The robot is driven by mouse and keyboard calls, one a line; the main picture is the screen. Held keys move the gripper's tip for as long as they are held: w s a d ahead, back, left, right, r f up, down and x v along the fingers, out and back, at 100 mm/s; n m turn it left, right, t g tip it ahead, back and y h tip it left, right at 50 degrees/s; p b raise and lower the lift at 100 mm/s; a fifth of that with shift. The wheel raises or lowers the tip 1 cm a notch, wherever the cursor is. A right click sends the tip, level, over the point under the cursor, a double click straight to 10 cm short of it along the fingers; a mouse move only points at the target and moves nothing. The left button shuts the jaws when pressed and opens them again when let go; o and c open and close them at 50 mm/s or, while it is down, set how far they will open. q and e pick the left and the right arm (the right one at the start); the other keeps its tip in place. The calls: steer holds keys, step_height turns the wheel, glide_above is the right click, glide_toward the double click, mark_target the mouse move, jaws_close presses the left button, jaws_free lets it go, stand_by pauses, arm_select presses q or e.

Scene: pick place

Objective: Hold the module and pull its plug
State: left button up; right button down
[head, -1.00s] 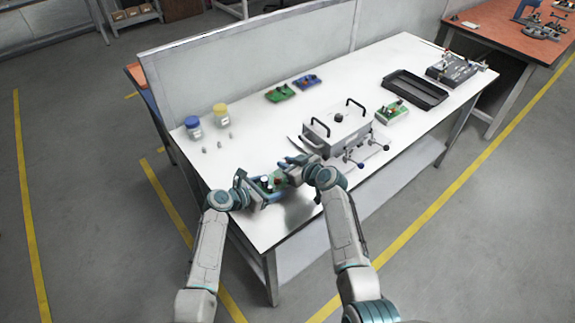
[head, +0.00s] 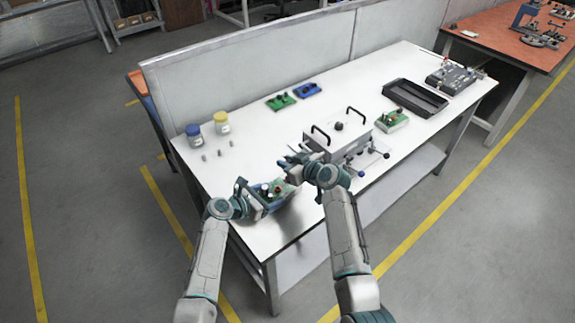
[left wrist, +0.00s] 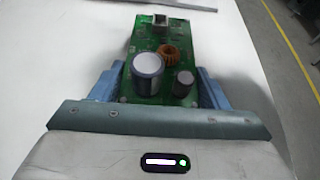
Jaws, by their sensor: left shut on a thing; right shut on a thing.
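The module is a green circuit board (left wrist: 163,45) with a large blue-grey capacitor, a smaller capacitor and a copper coil. A metal socket (left wrist: 160,21) is at its far end, and I see no plug in it in the left wrist view. My left gripper (head: 266,194) is shut on the module, with its blue fingers (left wrist: 162,90) on both sides of the board. The module (head: 279,184) also shows in the head view, at the near left of the white table. My right gripper (head: 288,163) is shut just beyond the module, apart from it. What it grips, presumably the plug, is too small to make out.
A silver box with black handles (head: 336,141) stands close to my right gripper, with knobbed rods (head: 360,161) before it. Two jars (head: 194,136) and small pegs stand at the left. Other boards (head: 280,102), a black tray (head: 415,99) and a grey fixture (head: 455,78) lie farther back.

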arm_select(q)
steer(key=o, duration=1.4)
steer(key=shift+o, duration=0.2)
